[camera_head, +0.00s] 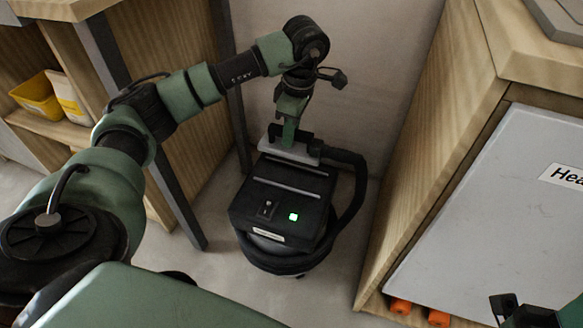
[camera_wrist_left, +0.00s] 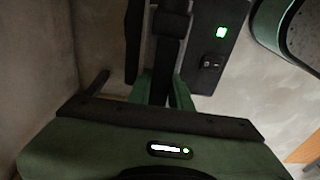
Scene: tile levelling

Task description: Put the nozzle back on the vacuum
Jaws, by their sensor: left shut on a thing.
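The vacuum (camera_head: 262,212) is a dark, box-topped machine with a round base, a switch and a lit green light. It stands on the floor between the wooden units, and its top also shows in the left wrist view (camera_wrist_left: 208,82). My left gripper (camera_head: 289,139) points down at the vacuum's back edge. It is shut on a narrow dark part, which I take for the nozzle (camera_wrist_left: 168,55), seen between the green fingers in the wrist view. Whether the nozzle touches its seat is hidden. Part of my right gripper (camera_head: 510,308) shows at the bottom right corner; its fingers are unclear.
A black hose (camera_head: 353,195) curves around the vacuum's right side. A wooden cabinet with a grey panel (camera_head: 500,190) stands close on the right, with orange objects (camera_head: 402,306) at its foot. Shelving with a yellow bin (camera_head: 38,96) is on the left. A wall is close behind.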

